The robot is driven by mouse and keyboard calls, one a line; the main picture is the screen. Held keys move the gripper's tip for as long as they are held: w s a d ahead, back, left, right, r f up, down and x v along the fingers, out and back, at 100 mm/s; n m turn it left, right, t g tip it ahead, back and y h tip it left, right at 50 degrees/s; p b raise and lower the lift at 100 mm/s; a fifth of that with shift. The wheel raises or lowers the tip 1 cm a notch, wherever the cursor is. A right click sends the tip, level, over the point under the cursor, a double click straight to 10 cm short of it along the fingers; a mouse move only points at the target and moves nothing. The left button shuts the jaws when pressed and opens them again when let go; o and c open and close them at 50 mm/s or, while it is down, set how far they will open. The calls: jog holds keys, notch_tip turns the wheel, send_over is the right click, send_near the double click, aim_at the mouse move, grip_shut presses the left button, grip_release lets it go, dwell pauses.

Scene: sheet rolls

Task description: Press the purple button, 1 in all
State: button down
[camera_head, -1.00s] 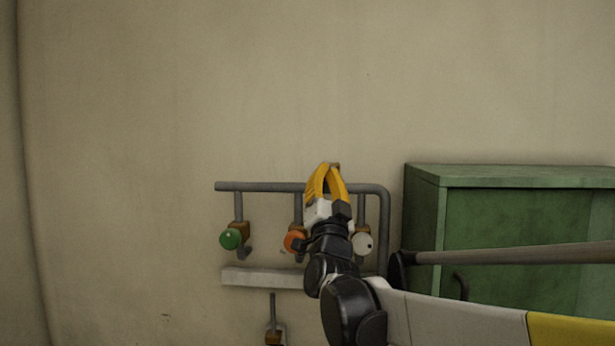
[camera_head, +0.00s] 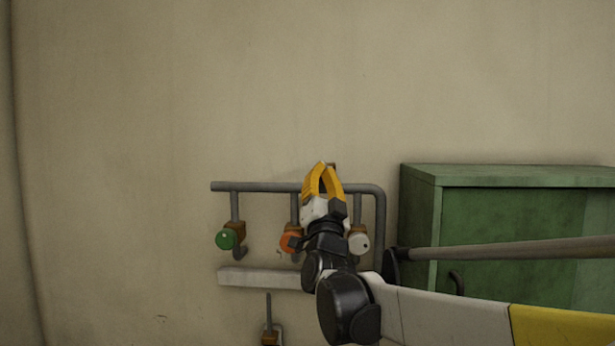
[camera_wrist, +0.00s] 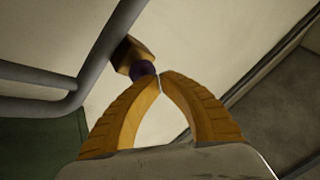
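The purple button (camera_wrist: 142,69) shows in the wrist view as a dark purple round knob on an orange-brown block (camera_wrist: 130,54). It lies just beyond and a little left of my fingertips. I cannot tell whether they touch it. In the head view I cannot make out the purple button; my gripper and arm cover part of that area. My gripper (camera_head: 323,165) has yellow fingers whose tips meet, and it is shut with nothing seen between them. It also shows in the wrist view (camera_wrist: 160,80).
A grey pipe frame (camera_head: 262,187) on the wall carries a green button (camera_head: 225,239), an orange button (camera_head: 288,242) and a white button (camera_head: 359,243). A pale ledge (camera_head: 262,278) runs below. A green cabinet (camera_head: 520,176) stands right. The wall above is bare.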

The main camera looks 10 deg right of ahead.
jog(key=shift+w+d, duration=0.1)
jog(key=shift+w, duration=0.25)
dwell(0.4)
jog(key=shift+s, duration=0.1)
jog(key=shift+s+a, duration=0.3)
jog(key=shift+s, duration=0.5)
jog(key=shift+s+a, duration=0.25)
jog(key=shift+s, duration=0.55)
jog(key=shift+s+a, duration=0.3)
jog(key=shift+s, duration=0.5)
jog(key=shift+s+a, duration=0.25)
jog(key=shift+s, duration=0.55)
